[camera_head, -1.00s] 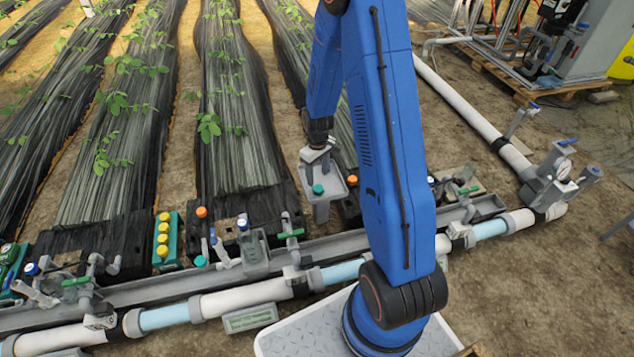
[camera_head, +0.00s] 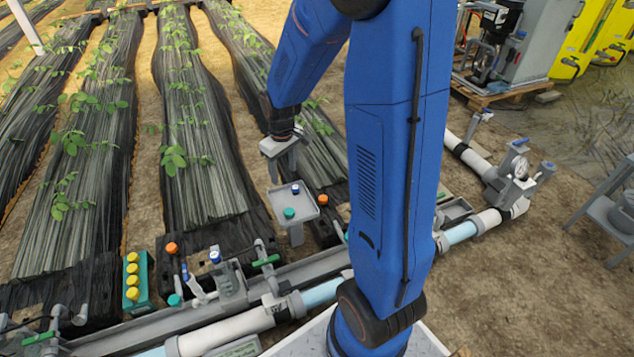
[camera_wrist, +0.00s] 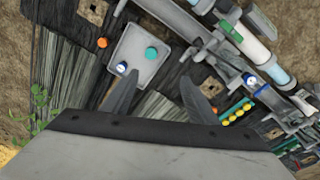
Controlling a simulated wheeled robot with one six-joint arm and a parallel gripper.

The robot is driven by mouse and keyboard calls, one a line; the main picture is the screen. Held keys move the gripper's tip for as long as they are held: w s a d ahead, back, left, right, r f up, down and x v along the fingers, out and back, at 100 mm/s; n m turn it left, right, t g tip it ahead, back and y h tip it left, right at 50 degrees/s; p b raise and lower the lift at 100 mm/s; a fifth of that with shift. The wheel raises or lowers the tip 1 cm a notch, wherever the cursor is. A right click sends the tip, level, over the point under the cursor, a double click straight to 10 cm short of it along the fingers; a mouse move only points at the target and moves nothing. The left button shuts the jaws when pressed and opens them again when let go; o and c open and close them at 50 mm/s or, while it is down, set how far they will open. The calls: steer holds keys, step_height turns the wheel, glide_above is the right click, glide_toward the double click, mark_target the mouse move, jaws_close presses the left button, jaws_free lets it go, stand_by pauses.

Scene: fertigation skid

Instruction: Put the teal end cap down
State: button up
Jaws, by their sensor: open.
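The teal end cap (camera_head: 289,213) sits on a small grey tray (camera_head: 309,211) that stands on a post. A blue cap (camera_head: 295,190) is on the same tray, behind the teal one. In the wrist view the teal cap (camera_wrist: 151,53) and the blue-and-white cap (camera_wrist: 121,67) both show on the tray (camera_wrist: 134,42). My gripper (camera_head: 284,172) is open and empty, above and beyond the tray, apart from both caps. Its two spread fingers (camera_wrist: 157,84) show in the wrist view with nothing between them.
A green block with several yellow caps (camera_head: 133,280) stands left, beside an orange cap (camera_head: 171,248). A second teal cap (camera_head: 174,300) is near the grey pipe fittings. A white and blue pipe (camera_head: 322,293) runs across the front. Covered crop rows (camera_head: 190,150) lie behind.

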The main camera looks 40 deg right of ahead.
steer(key=s+a+r+m+t, duration=0.1)
steer(key=s+a+r+t, duration=0.15)
steer(key=s+r, duration=0.95)
steer(key=s+a+r+m, duration=0.1)
steer(key=s+r, duration=0.2)
steer(key=s, duration=0.4)
steer(key=s+a+r+t, duration=0.1)
steer(key=s+a+r, duration=0.1)
steer(key=s+r, duration=0.2)
steer(key=shift+s+r+m, duration=0.15)
steer(key=shift+s+m, duration=0.25)
steer(key=shift+s, duration=1.5)
